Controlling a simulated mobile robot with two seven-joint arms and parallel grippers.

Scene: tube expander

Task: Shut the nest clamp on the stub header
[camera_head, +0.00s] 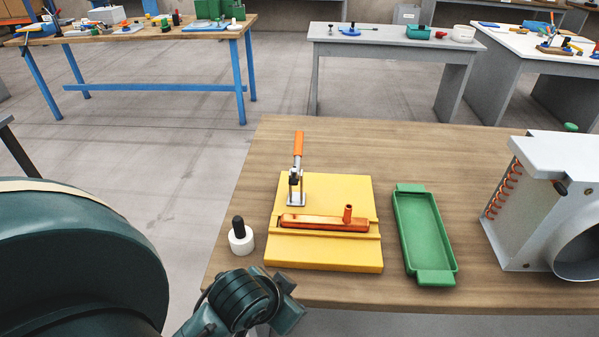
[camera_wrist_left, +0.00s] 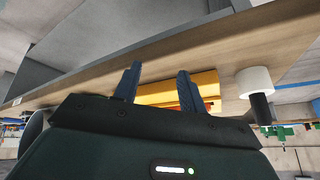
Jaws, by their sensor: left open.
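The yellow nest (camera_head: 330,256) lies on the wooden table. The copper-coloured stub header (camera_head: 325,224) lies lengthwise in its groove, with a short stub standing up near its right end. The nest clamp (camera_head: 297,172) stands behind the header's left end, its orange handle pointing straight up. My left gripper (camera_head: 290,300) is low at the table's front edge, in front of the nest and apart from it. In the left wrist view its two fingers (camera_wrist_left: 155,84) are spread and empty, with part of the yellow nest (camera_wrist_left: 205,85) beyond them. My right gripper is not seen.
A white cylinder with a black top (camera_head: 240,237) stands left of the nest, close to my left arm. A green tray (camera_head: 424,235) lies to the right. A grey machine with orange coils (camera_head: 540,200) stands at the far right. The table behind the nest is clear.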

